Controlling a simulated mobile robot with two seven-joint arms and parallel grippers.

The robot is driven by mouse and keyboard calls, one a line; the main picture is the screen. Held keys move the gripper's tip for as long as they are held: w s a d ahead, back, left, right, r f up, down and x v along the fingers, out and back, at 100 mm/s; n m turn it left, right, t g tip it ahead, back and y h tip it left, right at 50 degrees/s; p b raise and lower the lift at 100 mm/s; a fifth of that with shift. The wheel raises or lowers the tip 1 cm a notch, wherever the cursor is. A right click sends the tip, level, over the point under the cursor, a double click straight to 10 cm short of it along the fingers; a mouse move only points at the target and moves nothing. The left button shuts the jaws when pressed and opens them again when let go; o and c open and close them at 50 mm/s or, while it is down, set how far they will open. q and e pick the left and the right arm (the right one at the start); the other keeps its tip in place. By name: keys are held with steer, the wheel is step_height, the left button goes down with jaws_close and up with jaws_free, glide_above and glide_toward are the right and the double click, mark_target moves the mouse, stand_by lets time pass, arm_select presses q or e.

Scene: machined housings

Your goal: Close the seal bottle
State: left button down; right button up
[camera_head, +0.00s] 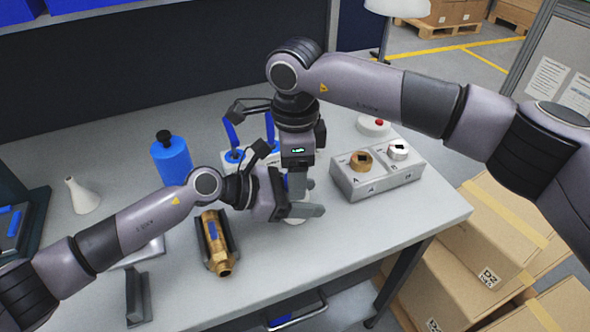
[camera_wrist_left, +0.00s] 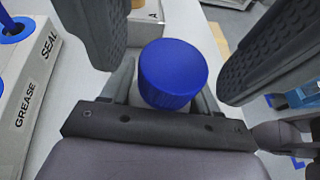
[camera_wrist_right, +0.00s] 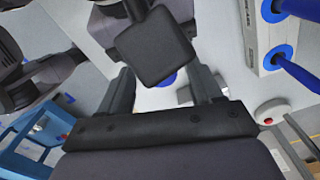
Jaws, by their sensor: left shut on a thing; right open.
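The blue cap (camera_wrist_left: 173,73) of the seal bottle stands between the fingers of my left gripper (camera_wrist_left: 165,92) in the left wrist view. A bit of blue also shows in the right wrist view (camera_wrist_right: 168,80). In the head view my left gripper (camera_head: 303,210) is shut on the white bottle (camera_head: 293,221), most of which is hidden. My right gripper (camera_head: 298,187) is open and points down from above. Its dark fingers appear on either side of the cap in the left wrist view. I cannot tell whether the cap is fully seated.
A rack (camera_wrist_left: 28,88) labelled GREASE and SEAL stands close by. A grey block (camera_head: 378,180) with brass and steel parts is at right. A blue bottle (camera_head: 172,160), a brass housing (camera_head: 215,245) and a white flask (camera_head: 80,197) stand leftward. The table's front right is clear.

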step_height(320, 180, up, 4)
steer(key=shift+r, duration=0.15)
steer(key=shift+c, duration=0.5)
steer(key=shift+r+n, duration=1.75)
steer(key=shift+n, duration=0.05)
steer(key=shift+f, duration=4.05)
